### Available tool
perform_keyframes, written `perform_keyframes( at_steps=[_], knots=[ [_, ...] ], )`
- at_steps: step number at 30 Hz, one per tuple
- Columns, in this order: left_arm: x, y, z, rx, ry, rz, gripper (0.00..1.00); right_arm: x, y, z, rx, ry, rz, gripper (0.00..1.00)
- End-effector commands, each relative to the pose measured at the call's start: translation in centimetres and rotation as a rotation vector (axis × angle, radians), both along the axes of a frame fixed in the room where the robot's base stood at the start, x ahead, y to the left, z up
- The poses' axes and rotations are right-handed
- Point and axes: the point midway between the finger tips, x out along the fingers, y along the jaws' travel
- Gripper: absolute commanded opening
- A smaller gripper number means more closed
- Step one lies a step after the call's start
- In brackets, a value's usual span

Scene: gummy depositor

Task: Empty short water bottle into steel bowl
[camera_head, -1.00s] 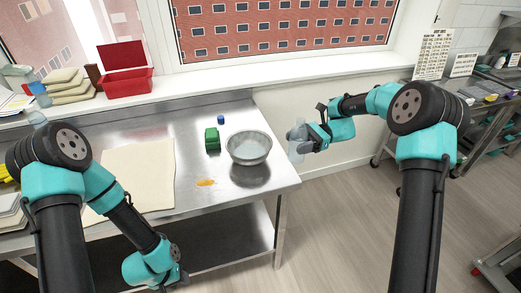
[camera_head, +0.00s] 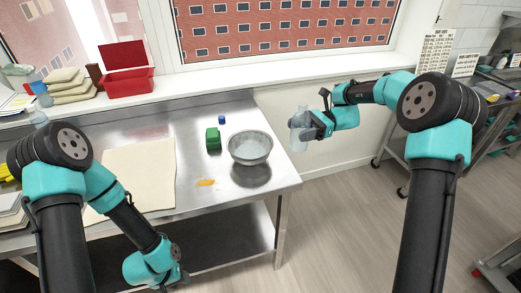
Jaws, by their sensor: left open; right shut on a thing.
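The steel bowl (camera_head: 250,148) stands upright on the steel table near its right edge. My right gripper (camera_head: 303,130) is shut on the short water bottle (camera_head: 299,131), a pale, clear bottle held roughly upright. The bottle is to the right of the bowl, beyond the table's edge and apart from the bowl. How much water is in it is too small to tell. My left gripper (camera_head: 170,282) is low at the front of the table, far from the bowl and bottle, and its fingers are mostly hidden.
A green block-like item (camera_head: 213,139) and a small blue cap (camera_head: 221,119) lie left of the bowl. An orange patch (camera_head: 205,182) lies in front. A beige mat (camera_head: 140,175) covers the table's left. A red box (camera_head: 126,82) sits on the sill.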

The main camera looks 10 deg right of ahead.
Motion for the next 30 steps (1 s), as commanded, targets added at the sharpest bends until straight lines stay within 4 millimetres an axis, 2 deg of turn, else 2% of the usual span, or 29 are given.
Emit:
perform_keyframes(
  at_steps=[8, 30],
  knots=[
    [0.0, 0.0, 0.0, 0.000, 0.000, 0.000, 0.43, -0.4, 0.0, 0.0, 0.000, 0.000, 0.000, 0.20],
    [0.0, 0.0, 0.0, 0.000, 0.000, 0.000, 0.43, -7.0, 1.0, 0.0, 0.000, 0.001, 0.000, 0.20]
  ],
)
